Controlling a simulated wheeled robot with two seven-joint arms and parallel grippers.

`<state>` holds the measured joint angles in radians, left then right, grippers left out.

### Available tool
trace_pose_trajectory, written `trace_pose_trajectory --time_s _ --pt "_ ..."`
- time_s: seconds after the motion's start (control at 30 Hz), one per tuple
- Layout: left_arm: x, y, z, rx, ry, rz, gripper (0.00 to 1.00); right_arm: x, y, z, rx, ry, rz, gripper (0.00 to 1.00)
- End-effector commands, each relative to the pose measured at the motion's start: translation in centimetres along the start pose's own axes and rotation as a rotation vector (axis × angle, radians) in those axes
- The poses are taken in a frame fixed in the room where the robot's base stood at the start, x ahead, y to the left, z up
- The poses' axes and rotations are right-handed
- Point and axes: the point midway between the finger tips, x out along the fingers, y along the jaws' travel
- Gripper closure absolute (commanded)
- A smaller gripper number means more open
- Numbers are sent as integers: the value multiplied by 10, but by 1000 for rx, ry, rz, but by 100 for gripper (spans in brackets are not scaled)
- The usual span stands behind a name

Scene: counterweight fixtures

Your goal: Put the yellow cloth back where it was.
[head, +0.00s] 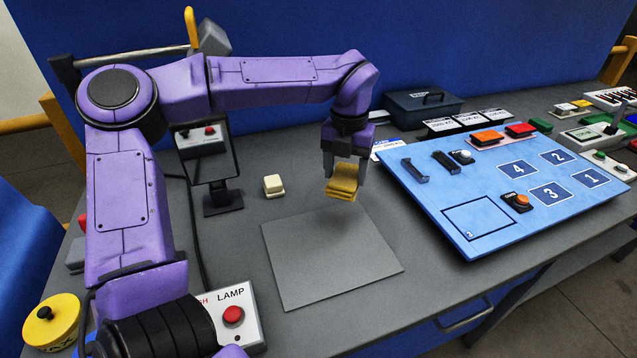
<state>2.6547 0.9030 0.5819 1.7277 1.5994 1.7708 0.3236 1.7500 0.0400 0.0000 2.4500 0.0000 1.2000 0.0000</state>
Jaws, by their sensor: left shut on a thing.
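The yellow cloth (342,187) is a small folded pad in my left gripper (344,172). The gripper points down and is shut on the cloth. It holds the cloth above the table, near the far edge of a grey square mat (330,258). A dark shadow lies on the mat below the cloth. My left arm comes in from the left and arches over the table. My right gripper is not in view.
A blue board (480,228) with numbered squares, switches and buttons lies to the right. A cream block (273,185) and a small dark-framed stand (222,198) are left of the cloth. A LAMP box with a red button (234,315) stands near the front. A dark toolbox (422,106) is behind.

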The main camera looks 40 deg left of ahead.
Motion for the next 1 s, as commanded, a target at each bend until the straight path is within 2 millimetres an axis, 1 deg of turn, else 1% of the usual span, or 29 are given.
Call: trace_pose_trajectory --time_s 0.03,0.1,0.2,0.3,0.4,0.47,0.57,0.93,1.0 --pt "-4 10 0 -149 -5 -3 68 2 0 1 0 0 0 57" --pt "-8 23 0 -381 -7 -4 68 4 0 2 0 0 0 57" --pt "-12 39 -2 -675 -8 -4 68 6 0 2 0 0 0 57" --pt "-14 50 -4 -894 -9 -3 68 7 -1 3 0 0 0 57" --pt "-16 56 -5 -1030 -10 -2 68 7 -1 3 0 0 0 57" --pt "-16 59 -5 -1074 -10 -2 68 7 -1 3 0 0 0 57" --pt "-14 63 4 -1102 -7 1 68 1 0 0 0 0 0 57" --pt "20 90 78 -1099 -8 5 68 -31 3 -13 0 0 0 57" --pt "34 94 89 -1098 -8 5 68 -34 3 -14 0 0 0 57"
